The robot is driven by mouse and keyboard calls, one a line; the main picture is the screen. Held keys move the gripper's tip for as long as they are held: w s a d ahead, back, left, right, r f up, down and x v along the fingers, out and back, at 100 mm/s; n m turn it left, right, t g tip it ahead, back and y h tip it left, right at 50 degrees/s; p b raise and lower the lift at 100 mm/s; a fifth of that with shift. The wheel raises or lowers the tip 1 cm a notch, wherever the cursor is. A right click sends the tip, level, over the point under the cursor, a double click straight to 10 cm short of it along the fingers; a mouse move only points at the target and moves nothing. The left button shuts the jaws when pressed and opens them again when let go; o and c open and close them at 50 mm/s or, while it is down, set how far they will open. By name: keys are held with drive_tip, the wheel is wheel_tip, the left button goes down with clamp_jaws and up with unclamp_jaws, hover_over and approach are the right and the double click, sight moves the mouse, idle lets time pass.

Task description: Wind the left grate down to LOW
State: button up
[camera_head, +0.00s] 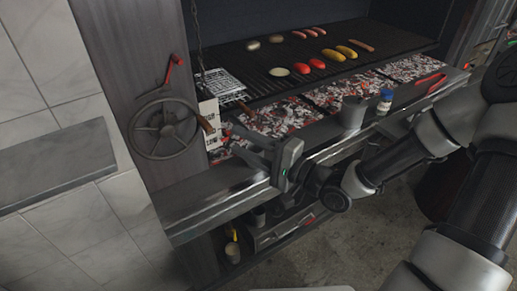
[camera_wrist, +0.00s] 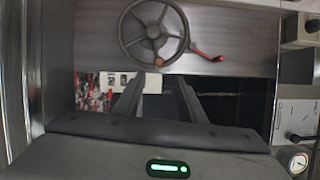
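The spoked hand wheel (camera_head: 148,128) is on the dark post at the left of the grill; it also shows in the wrist view (camera_wrist: 133,28). A brown knob (camera_head: 207,125) sticks out from its rim, and shows at the rim's edge in the wrist view (camera_wrist: 158,62). A red-handled lever (camera_head: 175,61) is above the wheel. The black grate (camera_head: 262,88) lies over the coals and holds food. A marked card (camera_head: 209,112), apparently the height label, is beside the post. My gripper (camera_head: 230,140) is open and empty, its fingers (camera_wrist: 157,78) pointing at the knob, seemingly short of it.
Sausages and vegetables (camera_head: 317,64) lie on the grate. A blue-topped jar (camera_head: 385,100), a grey cup (camera_head: 352,112) and red tongs (camera_head: 431,82) are on the front ledge (camera_head: 215,194). A grey shelf (camera_head: 52,165) juts from the tiled wall at left. Glowing coals (camera_head: 280,117) lie under the grate.

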drive_tip(key=v, duration=0.5)
drive_tip(key=shift+a, duration=0.1)
drive_tip(key=shift+c, duration=0.3)
idle(1.5)
